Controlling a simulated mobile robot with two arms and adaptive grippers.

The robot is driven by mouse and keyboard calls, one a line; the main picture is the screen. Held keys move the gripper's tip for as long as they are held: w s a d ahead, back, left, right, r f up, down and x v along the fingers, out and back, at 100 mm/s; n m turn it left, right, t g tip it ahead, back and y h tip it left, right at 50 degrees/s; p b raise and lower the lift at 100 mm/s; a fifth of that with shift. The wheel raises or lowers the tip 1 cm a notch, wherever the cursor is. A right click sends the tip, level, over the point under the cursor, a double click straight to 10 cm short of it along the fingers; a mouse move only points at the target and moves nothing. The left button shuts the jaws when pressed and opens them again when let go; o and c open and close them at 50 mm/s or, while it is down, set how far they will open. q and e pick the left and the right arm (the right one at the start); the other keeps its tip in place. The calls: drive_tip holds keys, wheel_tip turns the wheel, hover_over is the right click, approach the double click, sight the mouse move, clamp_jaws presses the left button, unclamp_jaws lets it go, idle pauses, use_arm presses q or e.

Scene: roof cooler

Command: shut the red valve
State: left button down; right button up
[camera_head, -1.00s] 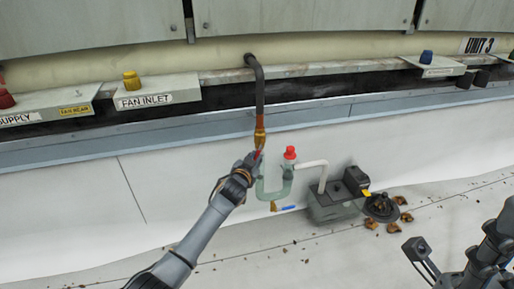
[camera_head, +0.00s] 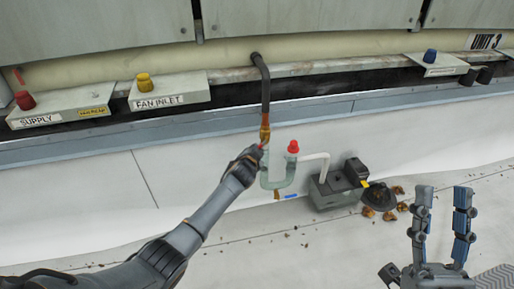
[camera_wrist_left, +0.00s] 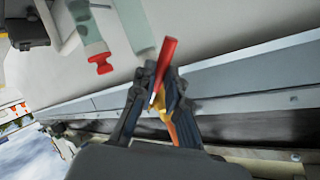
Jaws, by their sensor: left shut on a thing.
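A valve with a red lever handle (camera_wrist_left: 168,58) sits on the brass section (camera_head: 265,132) of a dark pipe coming down from the wall unit. My left gripper (camera_wrist_left: 160,88) is at this valve, its two fingers closed around the red handle, whose end sticks out past the fingertips. In the head view my left gripper (camera_head: 257,155) hides most of the handle, so its angle is hard to tell there. My right gripper (camera_head: 442,190) is open and empty at the lower right, away from the valve, with its fingers pointing up.
A green U-shaped trap with a red cap (camera_head: 293,147) hangs beside the valve. A pump box (camera_head: 335,190) stands right of it, near brown leaves (camera_head: 368,211). A red SUPPLY knob (camera_head: 25,100), yellow FAN INLET knob (camera_head: 144,81) and blue knob (camera_head: 430,55) sit along the ledge.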

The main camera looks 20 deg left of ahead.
drive_tip(key=w+f+g+h+p, duration=0.45)
drive_tip(key=f+g, duration=0.65)
drive_tip(key=f, duration=0.5)
use_arm(q)
drive_tip(key=shift+s+a+r+m+g+y+p, duration=0.1)
drive_tip(key=shift+r+m+g+y+p, duration=0.75)
drive_tip(key=shift+r+m+g+y, duration=0.3)
drive_tip(key=shift+s+a+r+m+g+y+p, duration=0.1)
drive_tip(key=shift+r+m+g+y+p, duration=0.85)
drive_tip(key=shift+m, duration=0.4)
use_arm(e)
drive_tip(key=s+d+f+g+h, duration=0.1)
drive_tip(key=s+d+f+g, duration=0.2)
drive_tip(key=s+f+g, duration=0.2)
drive_tip(key=s+d+f+m+g+h, duration=0.1)
drive_tip(key=s+d+f+g, duration=0.2)
drive_tip(key=s+f+g, duration=0.3)
drive_tip(key=shift+s+d+f+h, duration=0.3)
drive_tip(key=shift+s+f, duration=0.45)
drive_tip(key=shift+s, duration=0.55)
use_arm(q)
drive_tip(key=c, duration=1.3)
unclamp_jaws()
drive_tip(key=shift+c, duration=0.2)
